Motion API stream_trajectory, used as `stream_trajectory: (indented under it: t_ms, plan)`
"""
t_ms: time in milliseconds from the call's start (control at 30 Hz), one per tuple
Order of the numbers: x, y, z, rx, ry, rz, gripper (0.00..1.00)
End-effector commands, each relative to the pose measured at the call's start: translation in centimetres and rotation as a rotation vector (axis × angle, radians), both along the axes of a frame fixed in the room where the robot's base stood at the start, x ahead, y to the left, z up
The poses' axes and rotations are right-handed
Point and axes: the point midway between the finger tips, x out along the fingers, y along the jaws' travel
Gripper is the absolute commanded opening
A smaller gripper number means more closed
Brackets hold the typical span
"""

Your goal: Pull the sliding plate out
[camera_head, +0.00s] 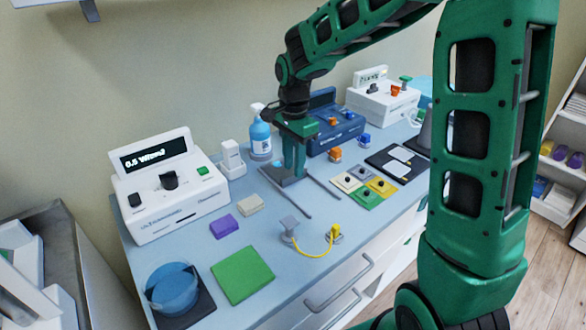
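The sliding plate (278,178) looks like a small grey-blue piece between two thin dark rails on the counter. Only part of it shows, because my gripper (293,177) stands over it. The left rail (285,193) and the right rail (325,186) run toward the counter's front edge. My gripper points down, with its green fingers low at the back part of the rails. I cannot tell whether the fingers touch the plate or how far apart they are.
A white device with a display (170,190) stands at left and a blue device (335,125) behind my gripper. A blue pump bottle (260,138) is close behind it. Coloured squares (366,196) lie right of the rails; a yellow cable (315,254) lies in front.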

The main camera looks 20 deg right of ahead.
Motion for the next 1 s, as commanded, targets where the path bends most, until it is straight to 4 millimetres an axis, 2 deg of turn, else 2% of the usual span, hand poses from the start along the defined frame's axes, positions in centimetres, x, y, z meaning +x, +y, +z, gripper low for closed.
stream_trajectory:
  t_ms: [200,500,533,633,867,1000]
  plan:
    - [0.0,0.0,-1.7,0.0,0.0,0.001,0.28]
    - [0.0,0.0,-1.9,0.0,-0.001,0.001,0.28]
    - [0.0,0.0,-1.9,0.0,-0.001,0.001,0.26]
    - [0.0,0.0,-1.9,0.0,-0.001,0.001,0.02]
    - [0.0,0.2,-1.9,0.001,-0.003,0.003,0.0]
    - [-1.1,1.2,-1.8,0.001,-0.002,0.023,0.0]
